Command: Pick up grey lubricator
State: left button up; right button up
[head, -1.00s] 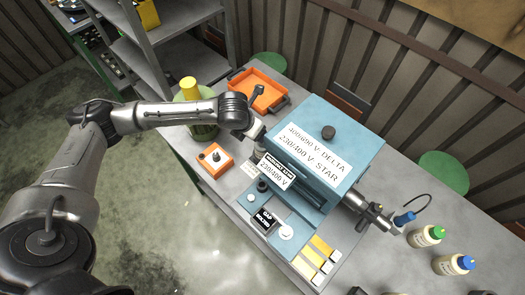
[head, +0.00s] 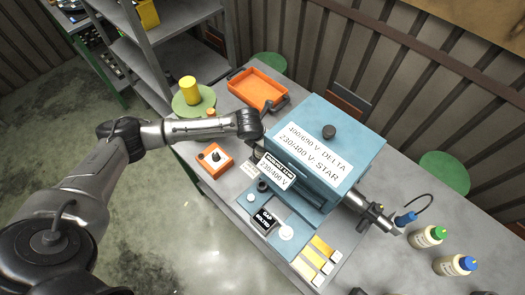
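I cannot pick out the grey lubricator with certainty. A small container with a blue top (head: 405,218) and a thin curved dark spout stands at the right, by the metal end of the blue machine; its body is mostly hidden. My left arm comes in from the left, and its wrist bends down beside the blue machine's left side. My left gripper (head: 258,149) is small and partly hidden there, so its fingers cannot be made out and I see nothing held. It is far from the blue-topped container. My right gripper is not recognisable in view.
The blue machine (head: 359,148) fills the table's middle. An orange tray (head: 232,79) and a green disc (head: 181,111) with a yellow cylinder (head: 188,90) are at the back left. Shelves are behind.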

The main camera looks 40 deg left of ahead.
pick_arm(q)
jog(key=shift+w+f, duration=0.15)
jog(key=shift+f, duration=0.2)
grip_shut()
dwell(0.5)
